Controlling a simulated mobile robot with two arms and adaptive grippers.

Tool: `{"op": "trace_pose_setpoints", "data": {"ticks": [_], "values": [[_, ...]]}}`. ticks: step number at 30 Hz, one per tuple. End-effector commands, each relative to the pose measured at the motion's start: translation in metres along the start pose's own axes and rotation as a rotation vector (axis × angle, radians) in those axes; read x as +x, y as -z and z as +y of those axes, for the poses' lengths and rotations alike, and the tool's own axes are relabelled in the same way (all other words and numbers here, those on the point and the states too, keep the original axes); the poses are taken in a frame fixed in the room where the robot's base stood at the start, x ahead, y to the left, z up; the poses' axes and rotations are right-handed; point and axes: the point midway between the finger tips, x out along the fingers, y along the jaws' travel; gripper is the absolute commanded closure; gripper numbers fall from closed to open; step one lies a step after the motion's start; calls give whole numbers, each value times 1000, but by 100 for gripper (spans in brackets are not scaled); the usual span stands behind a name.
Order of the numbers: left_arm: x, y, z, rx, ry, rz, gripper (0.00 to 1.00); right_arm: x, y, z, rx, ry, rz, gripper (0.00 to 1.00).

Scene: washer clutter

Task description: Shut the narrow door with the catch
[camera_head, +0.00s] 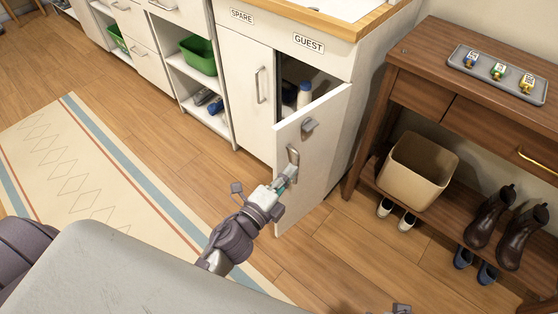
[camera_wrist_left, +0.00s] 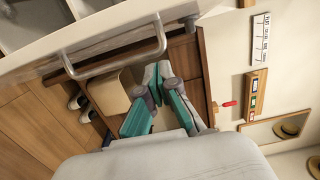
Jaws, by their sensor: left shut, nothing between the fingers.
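The narrow white door (camera_head: 322,140) under the GUEST label stands open, swung out from its cabinet. A grey catch (camera_head: 309,126) sits near its top edge, above a metal bar handle (camera_head: 293,155). My left gripper (camera_head: 287,178) is at the door's outer face, just below the handle, shut and empty. In the left wrist view the shut left gripper (camera_wrist_left: 153,78) has teal pads, and the bar handle (camera_wrist_left: 115,55) is beside its fingertips. I cannot tell whether they touch the door. The fingers of my right gripper are not in view.
Bottles (camera_head: 304,95) stand inside the open cabinet. The SPARE door (camera_head: 245,75) beside it is shut. Floor in front is clear, with a rug (camera_head: 90,180) left.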

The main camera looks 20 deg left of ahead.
Motion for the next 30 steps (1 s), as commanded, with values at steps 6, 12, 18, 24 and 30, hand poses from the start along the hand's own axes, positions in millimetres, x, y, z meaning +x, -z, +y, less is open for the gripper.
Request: {"op": "trace_pose_setpoints", "data": {"ticks": [6,12,18,24,30], "values": [[12,-28,0,4,0,1,100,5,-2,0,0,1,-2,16],[14,-38,1,-1,-1,0,100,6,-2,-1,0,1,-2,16],[14,-39,1,-1,-1,0,100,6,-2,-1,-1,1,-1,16],[14,-40,1,0,-1,4,100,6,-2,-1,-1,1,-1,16],[16,-53,0,5,0,48,100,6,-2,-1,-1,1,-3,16]]}}
